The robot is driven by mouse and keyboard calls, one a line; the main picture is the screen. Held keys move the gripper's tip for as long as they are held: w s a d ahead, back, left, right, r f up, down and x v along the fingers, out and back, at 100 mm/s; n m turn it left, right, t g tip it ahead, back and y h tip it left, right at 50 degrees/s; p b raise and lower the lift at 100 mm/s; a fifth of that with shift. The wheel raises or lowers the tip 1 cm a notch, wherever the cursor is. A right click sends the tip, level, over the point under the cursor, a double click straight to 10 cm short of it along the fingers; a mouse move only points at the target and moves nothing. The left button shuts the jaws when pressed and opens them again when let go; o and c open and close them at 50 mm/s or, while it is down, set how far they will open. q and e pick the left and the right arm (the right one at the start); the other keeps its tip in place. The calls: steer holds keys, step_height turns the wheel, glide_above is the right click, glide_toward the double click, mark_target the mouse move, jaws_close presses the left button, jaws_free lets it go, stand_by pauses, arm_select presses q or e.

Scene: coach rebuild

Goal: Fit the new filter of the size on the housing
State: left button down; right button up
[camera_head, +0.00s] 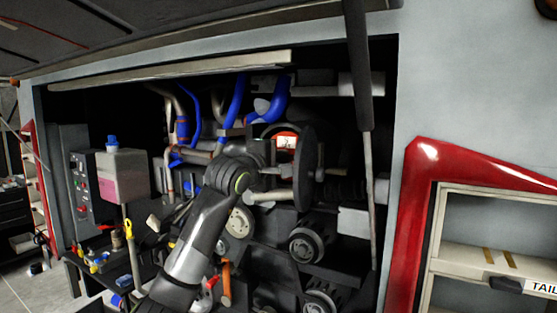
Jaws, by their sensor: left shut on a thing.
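My left gripper (278,183) reaches into the open engine bay, with its arm coming up from the lower middle. It appears shut on the dark round cover (307,165), which stands edge-on just right of it; the contact itself is hard to make out. Behind and left of the cover is an orange-red round part (285,142) with a white label, set in a dark round opening. I cannot tell whether it is a filter or part of the housing, and the label is too small to read. My right gripper is not in view.
Blue hoses (236,98) hang above the gripper. A tank of pink fluid (122,175) and a control panel (82,185) are at the left. Pulleys (308,246) sit below. A dark strut (358,60) crosses the bay's right side. A red-framed shelf (405,200) stands right.

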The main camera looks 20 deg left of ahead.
mark_target(287, 181)
arm_select(q)
steer(key=shift+w+d+f, duration=0.1)
steer(key=shift+w+d, duration=0.05)
steer(key=shift+w, duration=1.6)
steer(key=shift+p, duration=0.3)
steer(key=c, duration=1)
jaws_free()
steer(key=shift+f, duration=0.15)
steer(key=shift+o, duration=0.2)
steer(key=shift+s+b, duration=0.6)
steer(key=shift+s, duration=0.15)
steer(key=shift+s+a+b, duration=0.15)
steer(key=shift+s+b, duration=0.6)
steer(key=shift+s, duration=0.9)
steer(key=shift+s+a+b, duration=0.15)
steer(key=shift+s+b, duration=0.6)
steer(key=shift+s, duration=0.85)
